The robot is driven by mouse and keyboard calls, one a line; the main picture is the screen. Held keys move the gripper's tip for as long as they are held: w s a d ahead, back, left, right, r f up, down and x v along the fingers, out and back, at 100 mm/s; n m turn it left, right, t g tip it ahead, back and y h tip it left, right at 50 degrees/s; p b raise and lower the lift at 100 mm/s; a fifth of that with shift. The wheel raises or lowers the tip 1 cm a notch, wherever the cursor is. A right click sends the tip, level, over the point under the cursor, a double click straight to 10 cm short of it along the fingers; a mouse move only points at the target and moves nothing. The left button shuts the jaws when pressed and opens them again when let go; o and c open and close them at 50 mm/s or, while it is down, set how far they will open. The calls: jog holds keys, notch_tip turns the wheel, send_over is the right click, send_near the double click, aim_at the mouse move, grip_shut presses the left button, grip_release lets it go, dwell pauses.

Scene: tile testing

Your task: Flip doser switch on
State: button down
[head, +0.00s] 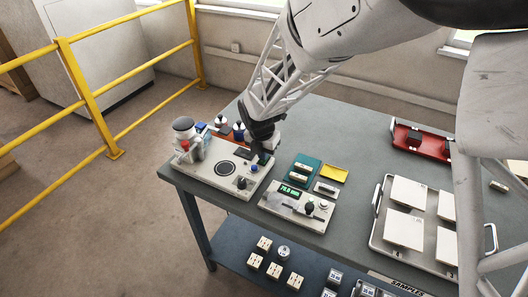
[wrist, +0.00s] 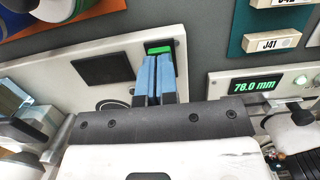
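The left bench device (head: 222,180), a pale box with a jar, a round dark plate and knobs, appears to be the doser. It also shows in the wrist view (wrist: 40,54). On its panel is a green-lit rectangular element (wrist: 160,47), which looks like the switch. My gripper (wrist: 155,58) has its blue-padded fingers side by side with almost no gap, shut with nothing seen between them. The fingertips reach the near edge of the green element; I cannot tell whether they touch it. In the head view my gripper (head: 263,156) is over the device's right part.
A second device (head: 298,206) with a green "78.0 mm" readout (wrist: 256,85) stands to the right. Behind it are a teal tray (head: 303,160) and a yellow tray (head: 334,173). A tray of white tiles (head: 404,227) and a red bin (head: 430,145) lie further right.

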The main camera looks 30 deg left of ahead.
aim_at(261, 162)
notch_tip(261, 162, up, 14)
jog(key=s, duration=0.2)
dwell(0.5)
jog(key=shift+f, duration=0.1)
jog(key=shift+w, duration=0.35)
dwell(0.6)
jog(key=f, duration=0.4)
jog(key=w+f, duration=0.1)
jog(key=f, duration=0.4)
jog(key=w+f, duration=0.1)
jog(key=f, duration=0.3)
jog(key=shift+f, duration=0.3)
